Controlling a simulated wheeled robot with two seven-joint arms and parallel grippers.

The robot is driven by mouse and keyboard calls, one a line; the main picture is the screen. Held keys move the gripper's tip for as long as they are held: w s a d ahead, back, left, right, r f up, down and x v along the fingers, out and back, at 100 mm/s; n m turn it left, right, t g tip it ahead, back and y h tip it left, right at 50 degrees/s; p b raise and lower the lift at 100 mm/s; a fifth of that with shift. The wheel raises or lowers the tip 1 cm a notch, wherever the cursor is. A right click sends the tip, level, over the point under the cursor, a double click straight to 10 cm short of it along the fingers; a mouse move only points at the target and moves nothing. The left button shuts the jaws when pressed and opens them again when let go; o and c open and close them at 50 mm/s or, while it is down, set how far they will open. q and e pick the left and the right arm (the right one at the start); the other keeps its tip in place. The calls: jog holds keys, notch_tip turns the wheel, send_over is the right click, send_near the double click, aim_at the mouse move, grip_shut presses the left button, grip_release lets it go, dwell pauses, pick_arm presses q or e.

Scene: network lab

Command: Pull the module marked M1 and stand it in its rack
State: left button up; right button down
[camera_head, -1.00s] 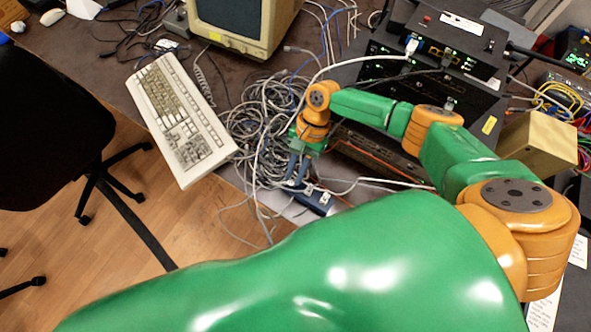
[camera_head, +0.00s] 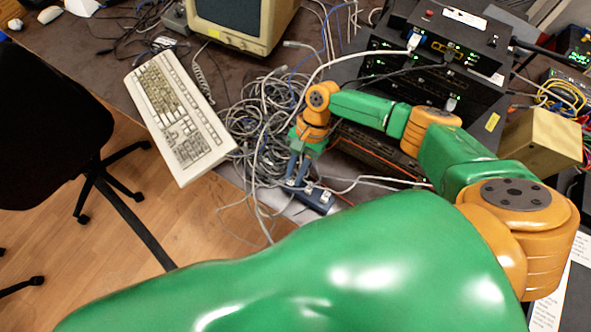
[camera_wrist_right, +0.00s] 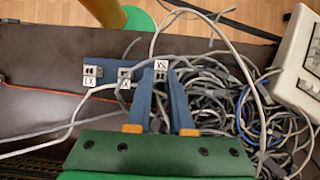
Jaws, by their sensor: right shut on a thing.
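My right gripper (camera_head: 300,178) reaches down to a blue rack strip (camera_head: 320,202) at the table's front edge. In the right wrist view the blue strip (camera_wrist_right: 106,70) carries small pale modules with labels: one at the left (camera_wrist_right: 92,75), one in the middle (camera_wrist_right: 124,76) and one at the right (camera_wrist_right: 161,66). The blue fingers of my right gripper (camera_wrist_right: 163,84) are shut on the right-hand module, whose label I cannot read surely. It appears still at the strip. I cannot tell which module is marked M1. My left gripper is not in view.
A tangle of grey cables (camera_head: 262,125) lies beside the gripper, and a white cable passes close to the fingers. A keyboard (camera_head: 178,115) lies to the left. Black network boxes (camera_head: 440,75) stand behind my right arm. A monitor (camera_head: 240,22) stands at the back.

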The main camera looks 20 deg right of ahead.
jog(key=shift+f, duration=0.35)
jog(key=c, duration=0.7)
grip_release()
jog(key=b+v, duration=0.1)
jog(key=v, duration=0.6)
jog(key=shift+r, duration=0.1)
